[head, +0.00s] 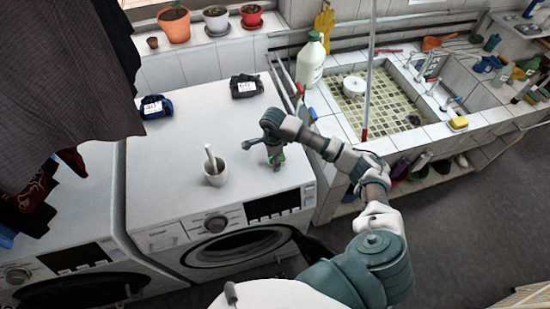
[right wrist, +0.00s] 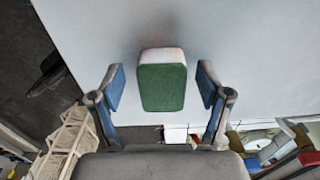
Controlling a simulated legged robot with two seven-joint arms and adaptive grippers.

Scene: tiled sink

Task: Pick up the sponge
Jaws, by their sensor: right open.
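The sponge (right wrist: 162,85), green with a white layer, stands between the fingers of my right gripper (right wrist: 161,88) in the right wrist view. The gripper is open, with a gap between each blue-padded finger and the sponge. In the head view my right gripper (head: 266,151) points down over the top of the white washing machine (head: 185,125). A bit of the sponge's green (head: 281,157) shows there, mostly hidden by the gripper.
A mortar with pestle (head: 216,173) stands left of my right gripper. Two dark labelled bundles (head: 155,107) (head: 246,86) lie farther back. The tiled sink (head: 385,105) is to the right, with a yellow sponge (head: 459,122) on its edge. Dark clothes (head: 60,70) hang at left.

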